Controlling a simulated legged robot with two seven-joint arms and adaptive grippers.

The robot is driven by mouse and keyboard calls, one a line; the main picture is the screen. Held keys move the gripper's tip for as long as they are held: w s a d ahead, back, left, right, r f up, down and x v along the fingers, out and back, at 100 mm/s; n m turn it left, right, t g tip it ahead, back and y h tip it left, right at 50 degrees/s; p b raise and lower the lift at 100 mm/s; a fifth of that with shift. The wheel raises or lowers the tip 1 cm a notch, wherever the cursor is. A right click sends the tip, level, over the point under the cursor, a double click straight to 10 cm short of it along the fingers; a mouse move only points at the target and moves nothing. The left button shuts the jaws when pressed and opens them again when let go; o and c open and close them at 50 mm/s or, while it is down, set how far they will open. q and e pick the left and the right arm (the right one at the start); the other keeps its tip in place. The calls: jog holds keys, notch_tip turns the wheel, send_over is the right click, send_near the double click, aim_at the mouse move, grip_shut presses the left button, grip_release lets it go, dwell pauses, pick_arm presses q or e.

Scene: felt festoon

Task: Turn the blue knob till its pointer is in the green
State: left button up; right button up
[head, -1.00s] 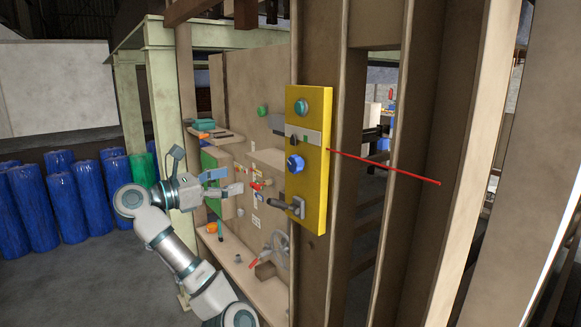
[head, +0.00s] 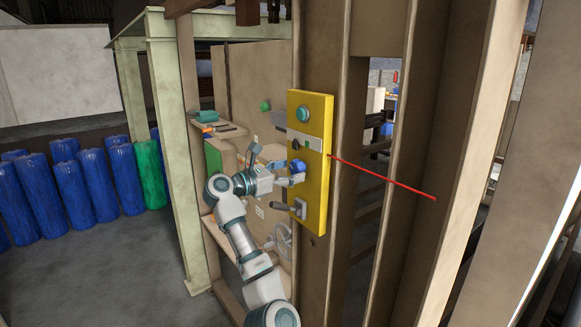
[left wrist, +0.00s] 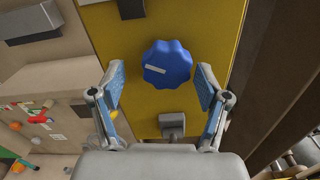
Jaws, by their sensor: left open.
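The blue knob (head: 297,166) sits on the yellow panel (head: 318,185), fixed to a brown post. In the left wrist view the knob (left wrist: 167,64) has a lobed rim and a pale pointer mark on its left part, aimed left. I see no green zone beside it in that view. My left gripper (head: 291,180) is open just in front of the knob. In the left wrist view its two fingers (left wrist: 160,88) stand apart to the lower left and lower right of the knob, with none seen touching it. My right gripper is not in view.
A teal button (head: 303,114) and a small dark switch (head: 296,143) are above the knob. A grey lever handle (head: 287,207) is below it. A red rod (head: 385,180) sticks out right of the panel. Blue drums (head: 62,195) stand at the left.

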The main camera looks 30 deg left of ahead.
pick_arm(q)
jog(key=shift+w+d, duration=0.1)
jog(key=shift+d, duration=0.4)
jog(key=c, duration=1.2)
jog(key=shift+o, duration=0.2)
jog(key=shift+a, duration=0.1)
jog(key=shift+m, duration=0.3)
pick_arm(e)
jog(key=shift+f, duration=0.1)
